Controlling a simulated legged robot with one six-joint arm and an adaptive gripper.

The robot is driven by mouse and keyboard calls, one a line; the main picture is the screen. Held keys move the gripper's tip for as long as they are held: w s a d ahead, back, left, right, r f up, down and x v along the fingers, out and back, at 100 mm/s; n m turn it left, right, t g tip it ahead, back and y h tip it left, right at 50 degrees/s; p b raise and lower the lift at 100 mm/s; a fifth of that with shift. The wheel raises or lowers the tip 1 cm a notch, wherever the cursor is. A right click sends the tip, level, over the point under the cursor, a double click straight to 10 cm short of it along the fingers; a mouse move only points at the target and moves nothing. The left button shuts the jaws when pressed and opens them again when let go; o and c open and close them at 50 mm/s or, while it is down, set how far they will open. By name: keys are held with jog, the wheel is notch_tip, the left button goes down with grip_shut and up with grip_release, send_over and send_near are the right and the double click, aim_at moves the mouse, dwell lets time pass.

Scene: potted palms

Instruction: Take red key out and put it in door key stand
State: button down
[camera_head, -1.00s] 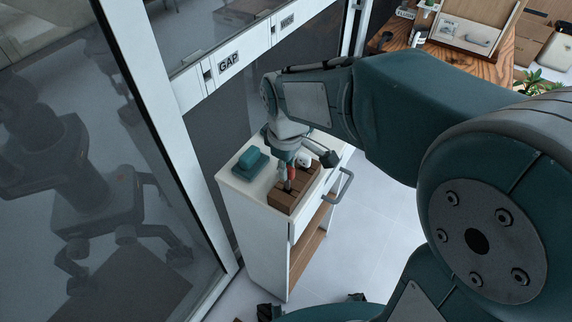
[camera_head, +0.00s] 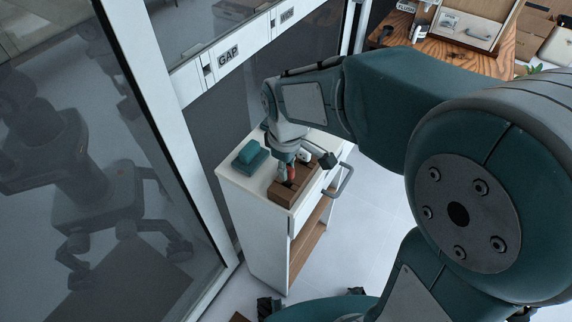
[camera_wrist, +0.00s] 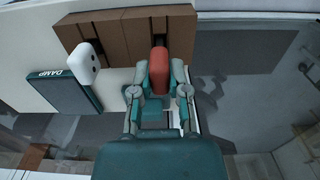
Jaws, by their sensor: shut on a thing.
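A red key (camera_wrist: 160,68) stands between my fingers in the wrist view, with its red handle gripped. In the head view the red part (camera_head: 292,173) shows small beneath my wrist. My gripper (camera_wrist: 160,78) is shut on it; in the head view my gripper (camera_head: 286,172) is over a brown wooden block (camera_head: 284,196) with slots, which looks like the key stand. The block (camera_wrist: 112,40) also fills the top of the wrist view. The key's lower end is hidden, so I cannot tell how deep it sits in a slot.
The block stands on a white cabinet (camera_head: 256,210) with a grey handle (camera_head: 343,181). A glass door frame (camera_head: 170,120) stands close on the left. Open floor lies right of the cabinet.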

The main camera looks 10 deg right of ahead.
jog(key=shift+f, duration=0.75)
jog(key=c, duration=0.5)
grip_release()
jog(key=shift+c, duration=0.2)
notch_tip(320, 180, up, 12)
jog(key=shift+f, duration=0.1)
jog(key=s+d+m+t, duration=0.5)
jog(key=s+d+m, duration=0.5)
jog(key=s, duration=0.2)
jog(key=shift+s+d+r+t, duration=0.3)
jog(key=shift+d, duration=0.1)
